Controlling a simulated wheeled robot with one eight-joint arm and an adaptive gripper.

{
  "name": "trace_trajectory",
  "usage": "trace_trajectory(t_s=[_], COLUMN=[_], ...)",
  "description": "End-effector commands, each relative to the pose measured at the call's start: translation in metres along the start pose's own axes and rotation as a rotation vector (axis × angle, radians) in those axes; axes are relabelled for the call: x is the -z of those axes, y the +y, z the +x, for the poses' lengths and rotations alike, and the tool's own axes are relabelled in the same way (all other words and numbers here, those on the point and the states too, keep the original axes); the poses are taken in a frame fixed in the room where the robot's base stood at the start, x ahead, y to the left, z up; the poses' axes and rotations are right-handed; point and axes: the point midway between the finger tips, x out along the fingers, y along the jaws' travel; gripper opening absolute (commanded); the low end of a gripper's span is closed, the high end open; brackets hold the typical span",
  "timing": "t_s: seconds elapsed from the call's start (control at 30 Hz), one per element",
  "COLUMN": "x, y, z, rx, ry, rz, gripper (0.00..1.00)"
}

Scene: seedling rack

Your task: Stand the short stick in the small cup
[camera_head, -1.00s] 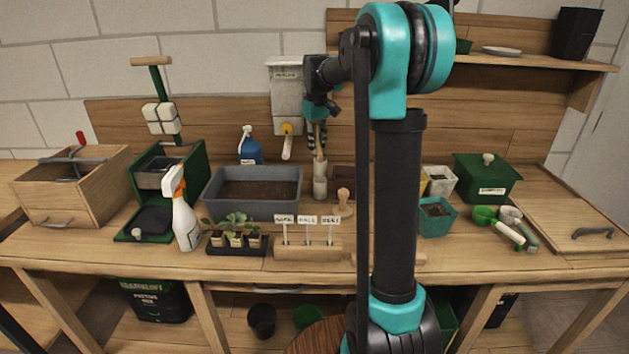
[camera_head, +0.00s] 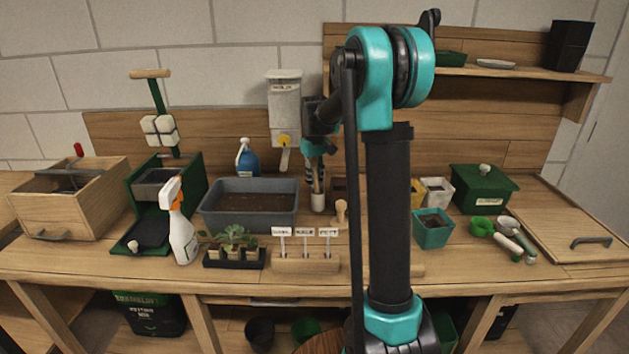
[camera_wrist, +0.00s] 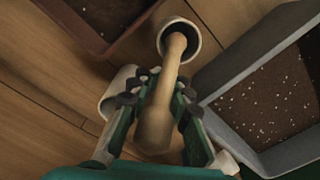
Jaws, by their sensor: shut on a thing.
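My gripper (camera_wrist: 155,100) is shut on the short stick (camera_wrist: 158,118), a pale wooden rod with a thicker near end. In the wrist view the stick's far end overlaps the mouth of the small cup (camera_wrist: 191,50), a pale round cup with a dark inside. I cannot tell how deep the end reaches. In the head view my gripper (camera_head: 314,172) is just above the small cup (camera_head: 318,203), which stands on the bench right of the grey planter. The stick is mostly hidden by the fingers there.
The grey soil planter (camera_head: 250,218) is close on the left of the cup; it also shows in the wrist view (camera_wrist: 235,105). A wooden knobbed tool (camera_head: 341,212) and a label holder (camera_head: 305,264) stand nearer the front. A wall dispenser (camera_head: 284,108) hangs behind.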

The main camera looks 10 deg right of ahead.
Motion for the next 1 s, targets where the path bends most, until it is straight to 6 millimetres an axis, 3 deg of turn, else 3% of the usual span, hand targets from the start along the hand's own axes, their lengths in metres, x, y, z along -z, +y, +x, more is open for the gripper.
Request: trace_trajectory(t_s=[0.17, 0.2, 0.37, 0.77, 1.0], x=[0.0, 0.0, 0.0, 0.0, 0.0], y=[0.0, 0.0, 0.0, 0.0, 0.0], z=[0.005, 0.005, 0.005, -0.001, -0.042], rx=[0.0, 0.0, 0.0, 0.0, 0.0], ry=[0.0, 0.0, 0.0, 0.0, 0.0], rz=[0.0, 0.0, 0.0, 0.0, 0.0], gripper=[0.0, 0.2, 0.4, 0.41, 0.41])
